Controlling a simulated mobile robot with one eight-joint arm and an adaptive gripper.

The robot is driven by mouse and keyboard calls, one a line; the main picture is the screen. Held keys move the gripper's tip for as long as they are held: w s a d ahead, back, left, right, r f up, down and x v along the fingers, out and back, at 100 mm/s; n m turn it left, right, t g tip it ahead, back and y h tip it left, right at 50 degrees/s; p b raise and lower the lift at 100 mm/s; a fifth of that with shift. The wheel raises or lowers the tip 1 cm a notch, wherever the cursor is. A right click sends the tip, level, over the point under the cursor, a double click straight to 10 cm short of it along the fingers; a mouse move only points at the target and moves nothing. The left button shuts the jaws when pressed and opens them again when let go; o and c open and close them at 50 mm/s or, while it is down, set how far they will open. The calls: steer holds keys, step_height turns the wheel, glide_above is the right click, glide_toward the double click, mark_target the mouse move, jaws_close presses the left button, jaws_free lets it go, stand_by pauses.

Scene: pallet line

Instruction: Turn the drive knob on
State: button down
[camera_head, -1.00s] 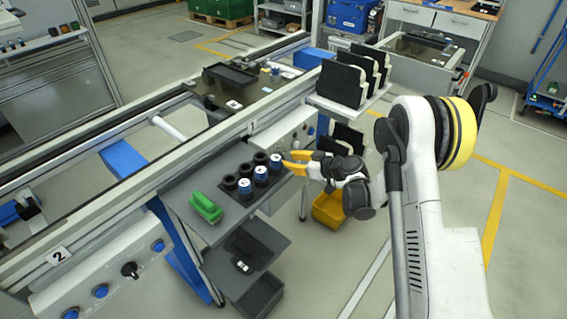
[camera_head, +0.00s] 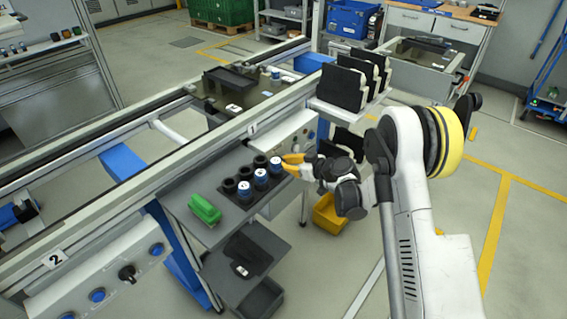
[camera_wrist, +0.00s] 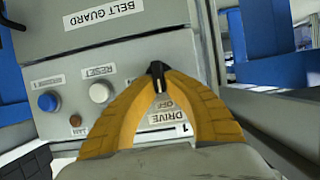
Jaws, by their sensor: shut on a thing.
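The black drive knob (camera_wrist: 157,72) shows in the wrist view on the grey control panel (camera_wrist: 128,68), above the "DRIVE" label. My gripper (camera_wrist: 157,80) has its two yellow fingers closed around the knob, tips on its sides. An "OFF" marking shows between the fingers; the rest of the dial is partly hidden, and I cannot tell the knob's setting for sure. In the head view my gripper (camera_head: 289,165) reaches the panel from the right, beside the rack of cups; the knob is hidden there.
A blue button (camera_wrist: 48,102) and a white reset button (camera_wrist: 100,92) sit left of the knob. The "BELT GUARD" housing (camera_wrist: 150,12) is above. In the head view, several dark and blue-white cups (camera_head: 245,188) and a green object (camera_head: 205,209) stand on the shelf nearby.

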steer(key=m+g, duration=0.1)
steer(key=m+y, duration=0.1)
steer(key=m, duration=0.1)
steer(key=shift+w+d+f+g, duration=0.1)
steer(key=shift+w+g, duration=0.1)
steer(key=shift+g, duration=0.2)
steer(key=m+g+y, duration=0.1)
steer(key=m+y, duration=0.1)
steer(key=m, duration=0.1)
steer(key=shift+w+f, duration=0.1)
steer(key=shift+f, duration=0.05)
steer(key=shift+w+f+m+g+y, duration=0.15)
steer(key=shift+m+y, duration=0.45)
steer(key=shift+m, duration=0.65)
steer(key=shift+s+f+m+g+y, duration=0.15)
steer(key=shift+m+y, duration=0.45)
steer(key=shift+m, duration=0.6)
steer(key=shift+w+f+m+g+y, duration=0.15)
steer(key=shift+m+y, duration=0.45)
steer(key=shift+m, duration=0.65)
steer(key=shift+r, duration=0.1)
steer(key=c, duration=1.5)
jaws_free()
steer(key=shift+o, duration=0.2)
